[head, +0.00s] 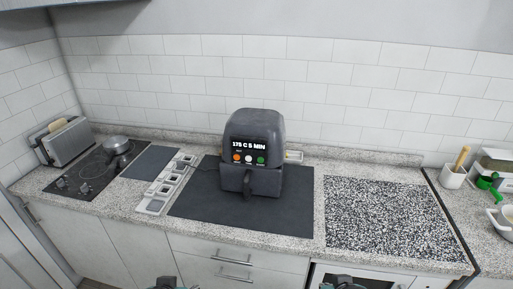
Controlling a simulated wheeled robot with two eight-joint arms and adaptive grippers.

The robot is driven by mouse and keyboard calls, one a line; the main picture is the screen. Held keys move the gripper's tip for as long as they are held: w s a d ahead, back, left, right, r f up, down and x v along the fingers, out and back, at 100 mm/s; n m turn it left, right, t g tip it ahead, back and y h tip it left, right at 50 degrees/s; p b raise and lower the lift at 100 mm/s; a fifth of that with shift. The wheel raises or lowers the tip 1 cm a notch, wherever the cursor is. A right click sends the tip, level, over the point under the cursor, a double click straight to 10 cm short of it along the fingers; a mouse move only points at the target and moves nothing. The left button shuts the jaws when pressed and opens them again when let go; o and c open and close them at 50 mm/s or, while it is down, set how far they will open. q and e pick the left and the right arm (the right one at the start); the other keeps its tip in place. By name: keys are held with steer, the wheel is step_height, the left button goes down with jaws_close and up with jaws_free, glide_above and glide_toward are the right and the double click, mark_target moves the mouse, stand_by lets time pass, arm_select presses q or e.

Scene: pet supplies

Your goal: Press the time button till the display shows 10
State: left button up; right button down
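A dark grey air fryer (253,128) stands upright on a black mat (294,212) in the middle of the counter. Its display (249,145) reads "175 C 5 MIN". Below the display are an orange button (237,157), a white button (248,159) and a green button (260,160); their labels are too small to read. The fryer's drawer handle (248,187) points toward me. Only the tips of my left gripper (168,284) and my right gripper (345,283) show at the bottom edge, in front of the counter and well away from the buttons. Their fingers are mostly cut off.
A toaster (66,142) and a pot (116,146) on a black hob (88,176) are at the left. A speckled panel (390,218) lies to the right. A white cup (453,177) stands beyond it.

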arm_select(q)
jaws_close()
stand_by(1.2)
